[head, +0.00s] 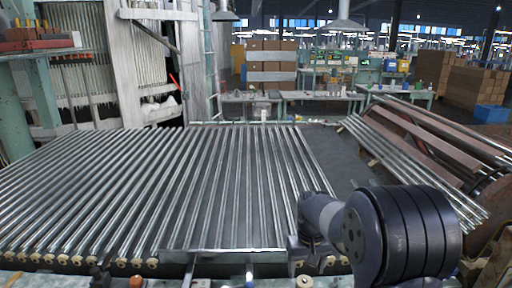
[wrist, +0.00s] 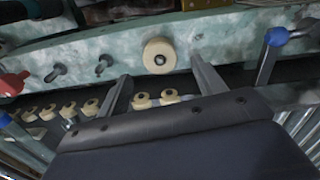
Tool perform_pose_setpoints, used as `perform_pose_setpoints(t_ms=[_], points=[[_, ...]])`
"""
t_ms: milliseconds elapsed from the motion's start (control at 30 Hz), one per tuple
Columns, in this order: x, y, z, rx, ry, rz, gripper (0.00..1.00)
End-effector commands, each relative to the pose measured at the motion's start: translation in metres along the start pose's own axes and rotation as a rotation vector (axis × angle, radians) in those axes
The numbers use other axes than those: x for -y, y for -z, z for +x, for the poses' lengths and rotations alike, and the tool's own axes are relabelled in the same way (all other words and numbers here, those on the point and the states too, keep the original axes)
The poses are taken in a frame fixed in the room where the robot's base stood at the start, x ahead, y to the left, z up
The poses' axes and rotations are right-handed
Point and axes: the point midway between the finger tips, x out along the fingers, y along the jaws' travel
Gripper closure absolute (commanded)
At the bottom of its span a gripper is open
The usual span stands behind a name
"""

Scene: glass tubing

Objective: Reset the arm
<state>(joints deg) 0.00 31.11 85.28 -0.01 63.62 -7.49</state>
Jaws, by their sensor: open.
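My gripper (wrist: 163,85) shows in the wrist view. Its two grey fingers stand wide apart with nothing between them that they touch. Beyond the fingertips is a pale green rail (wrist: 215,38) with a cream roller (wrist: 160,55) on its face. In the head view my grey and black arm links fill the lower right, over the front of a conveyor bed of long shiny tubes (head: 150,190). I cannot clearly make out the fingers in the head view.
A sloping rack of metal tubes (head: 410,165) stands at the right. A bare dark strip (head: 345,160) lies between bed and rack. Small rollers (wrist: 90,106), blue-capped rods (wrist: 277,37) and a red knob (wrist: 12,84) lie near my fingers. Cardboard boxes (head: 270,62) stand at the back.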

Motion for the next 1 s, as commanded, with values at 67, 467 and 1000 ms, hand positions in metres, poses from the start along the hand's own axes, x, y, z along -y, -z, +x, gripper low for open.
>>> perform_pose_setpoints(t_ms=[67, 467, 1000], points=[[0.000, -0.001, 0.017, 0.006, 0.001, 0.000, 0.35], [0.000, 0.000, 0.041, -0.001, 0.000, 0.000, 0.35], [0.000, 0.000, 0.043, 0.000, 0.000, 0.000, 0.35]])
